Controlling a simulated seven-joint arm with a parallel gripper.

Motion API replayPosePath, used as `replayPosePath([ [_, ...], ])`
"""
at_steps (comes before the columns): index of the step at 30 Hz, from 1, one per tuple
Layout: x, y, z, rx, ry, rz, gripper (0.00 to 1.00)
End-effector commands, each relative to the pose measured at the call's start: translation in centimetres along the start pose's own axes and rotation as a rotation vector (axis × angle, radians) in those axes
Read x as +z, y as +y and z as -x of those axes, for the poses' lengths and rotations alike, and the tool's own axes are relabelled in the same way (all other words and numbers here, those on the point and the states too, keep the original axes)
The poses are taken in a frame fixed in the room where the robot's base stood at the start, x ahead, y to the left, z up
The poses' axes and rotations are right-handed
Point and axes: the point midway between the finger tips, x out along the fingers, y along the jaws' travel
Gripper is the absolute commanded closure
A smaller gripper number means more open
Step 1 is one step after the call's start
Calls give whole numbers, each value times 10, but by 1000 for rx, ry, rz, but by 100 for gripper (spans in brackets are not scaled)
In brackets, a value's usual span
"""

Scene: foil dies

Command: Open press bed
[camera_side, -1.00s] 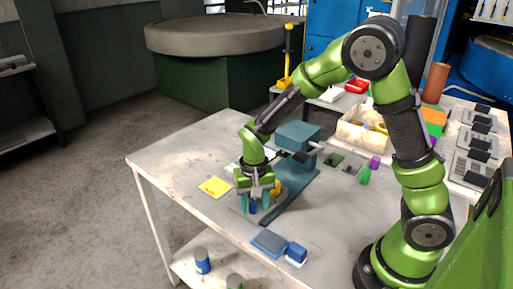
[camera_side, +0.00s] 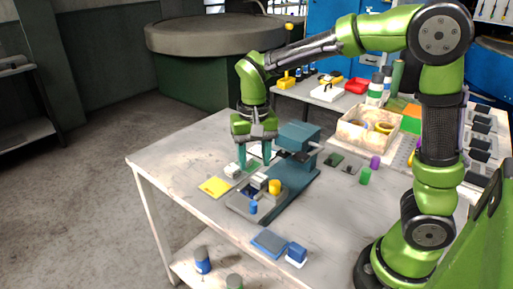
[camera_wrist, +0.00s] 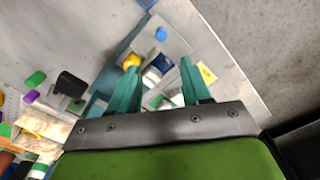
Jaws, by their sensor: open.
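The teal press (camera_side: 298,137) stands on the table, its long base running toward the front. The grey press bed (camera_side: 238,204) sits at the front end of that base. On it are a blue knob (camera_side: 253,207), a yellow cylinder (camera_side: 274,186) and pale blocks (camera_side: 259,181). My gripper (camera_side: 254,162) is open and empty, pointing down, above and behind the bed, to the left of the press body. In the wrist view, the yellow cylinder (camera_wrist: 132,60) and the blue knob (camera_wrist: 161,33) show beyond the open fingers. Whether the bed is closed or slid out is hard to tell.
A yellow sheet (camera_side: 214,187) and a small white block (camera_side: 232,170) lie left of the bed. A blue block (camera_side: 296,252) and blue-grey pad (camera_side: 268,242) lie at the front edge. A beige bin (camera_side: 368,133) stands behind right.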

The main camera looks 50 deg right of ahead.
Motion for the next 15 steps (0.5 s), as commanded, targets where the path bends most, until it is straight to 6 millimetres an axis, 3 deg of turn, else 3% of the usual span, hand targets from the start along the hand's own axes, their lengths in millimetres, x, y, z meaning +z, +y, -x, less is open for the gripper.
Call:
replayPosePath([
  [6, 0, 0, 22, -1, 1, 1, 52],
  [15, 0, 0, 24, 1, 0, 1, 52],
])
